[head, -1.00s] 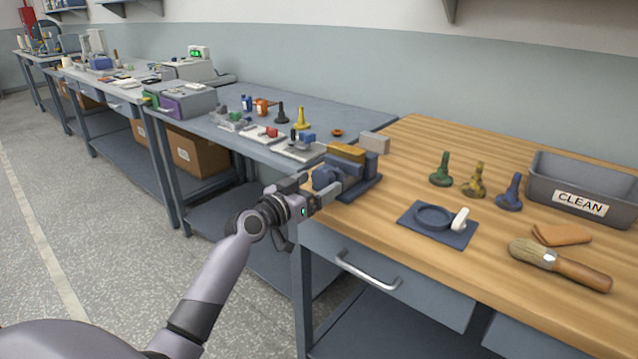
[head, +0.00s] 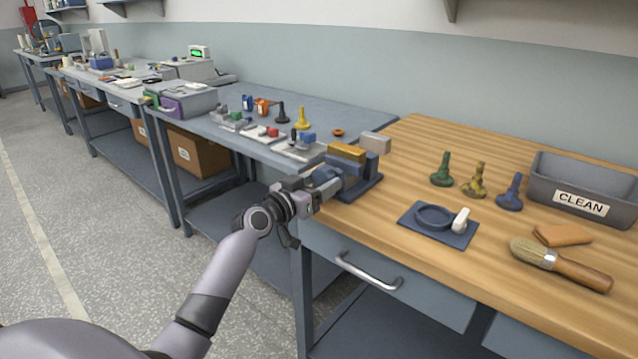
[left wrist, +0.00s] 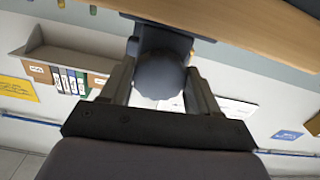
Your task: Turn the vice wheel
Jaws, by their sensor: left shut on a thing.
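The blue-grey bench vice (head: 362,188) stands at the near left corner of the wooden bench, with a yellow-brown block (head: 346,152) and a pale grey block (head: 376,143) at its top. Its wheel (head: 326,176) faces my left arm and is partly covered by the gripper. In the left wrist view the wheel (left wrist: 158,77) is a round blue-grey knob between the fingers. My left gripper (head: 318,188) is shut on the wheel, one finger on each side, also seen in the left wrist view (left wrist: 160,88). My right gripper is not in view.
A grey bench (head: 345,115) adjoins at left.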

